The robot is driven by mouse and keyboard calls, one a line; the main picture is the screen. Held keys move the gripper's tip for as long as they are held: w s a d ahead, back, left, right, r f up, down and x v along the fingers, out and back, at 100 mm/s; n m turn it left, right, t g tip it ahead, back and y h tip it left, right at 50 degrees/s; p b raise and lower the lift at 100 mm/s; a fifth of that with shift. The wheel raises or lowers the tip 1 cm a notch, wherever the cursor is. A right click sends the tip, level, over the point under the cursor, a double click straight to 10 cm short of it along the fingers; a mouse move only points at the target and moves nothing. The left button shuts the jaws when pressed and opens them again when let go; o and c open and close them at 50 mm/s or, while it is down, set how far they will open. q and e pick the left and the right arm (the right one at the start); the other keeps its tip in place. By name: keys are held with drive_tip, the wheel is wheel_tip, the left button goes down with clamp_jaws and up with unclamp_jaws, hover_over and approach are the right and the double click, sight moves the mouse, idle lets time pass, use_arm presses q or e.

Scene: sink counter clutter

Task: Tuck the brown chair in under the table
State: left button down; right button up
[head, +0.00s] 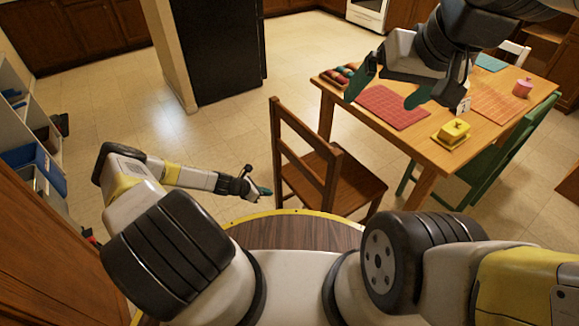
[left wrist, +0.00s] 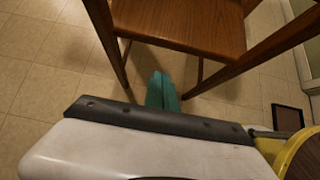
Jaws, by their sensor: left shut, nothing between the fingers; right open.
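The brown chair (head: 340,182) stands on the tiled floor just ahead of my base, its ladder-like back toward the left and its seat toward the table. The wooden table (head: 445,165) is to the right, with a gap of floor between it and the chair. My left gripper (head: 264,191) is shut and empty, low beside the chair's back. In the left wrist view its teal fingers (left wrist: 162,92) point at the space under the chair seat (left wrist: 190,25), between the back posts; contact cannot be told. My right gripper (head: 388,95) is open and empty above the near-left part of the table.
A green chair (head: 490,165) stands at the table's near right side and a white chair (head: 515,50) at its far side. On the table are a red mat (head: 392,107), a yellow dish (head: 453,132) and a pink jar (head: 522,87). Floor at left is clear.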

sight(294, 192)
use_arm(q)
drive_tip(key=w+d+f, duration=0.2)
drive_tip(key=d, duration=0.1)
drive_tip(key=w+d+f, duration=0.4)
drive_tip(key=d, duration=0.1)
drive_tip(key=shift+w+d+f, duration=0.1)
drive_tip(key=shift+d+f, duration=0.15)
drive_tip(key=shift+d, duration=0.1)
